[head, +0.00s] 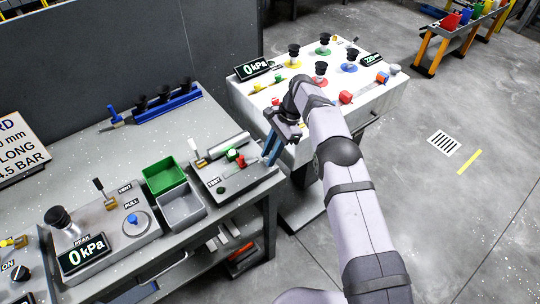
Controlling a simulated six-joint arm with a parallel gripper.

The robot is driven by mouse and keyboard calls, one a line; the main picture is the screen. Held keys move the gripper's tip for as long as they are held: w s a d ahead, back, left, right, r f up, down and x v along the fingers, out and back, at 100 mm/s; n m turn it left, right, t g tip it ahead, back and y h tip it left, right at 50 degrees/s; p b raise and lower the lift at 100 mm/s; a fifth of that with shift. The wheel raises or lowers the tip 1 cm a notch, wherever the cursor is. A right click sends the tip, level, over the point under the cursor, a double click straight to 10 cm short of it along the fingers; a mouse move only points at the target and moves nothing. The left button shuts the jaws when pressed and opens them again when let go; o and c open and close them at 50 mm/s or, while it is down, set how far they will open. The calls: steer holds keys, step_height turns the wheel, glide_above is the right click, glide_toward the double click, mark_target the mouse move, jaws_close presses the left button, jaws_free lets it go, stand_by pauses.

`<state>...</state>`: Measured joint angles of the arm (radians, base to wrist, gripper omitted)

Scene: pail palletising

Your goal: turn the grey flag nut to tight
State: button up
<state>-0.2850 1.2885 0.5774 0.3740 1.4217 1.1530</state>
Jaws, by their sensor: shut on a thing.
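I cannot pick out the grey flag nut for certain in the head view. The VENT unit carries a red knob and a green part (232,155), and a grey cylinder (224,147) lies behind them. My arm comes in from the lower right and hides part of the white cart.
The white cart (380,102) holds several black suction cups on coloured bases. On the workbench (80,160) are a green bin (163,175), a grey bin (183,207), a PULL unit (110,235) and a blue rack (165,106).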

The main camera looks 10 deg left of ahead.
steer(key=shift+n, duration=0.5)
stand_by(0.4)
steer(key=o, duration=1)
steer(key=shift+w+r+b, duration=0.1)
steer(key=shift+r+b, duration=0.3)
steer(key=shift+r, duration=0.25)
step_height(320, 180, up, 9)
steer(key=p, duration=0.6)
steer(key=shift+f, duration=0.1)
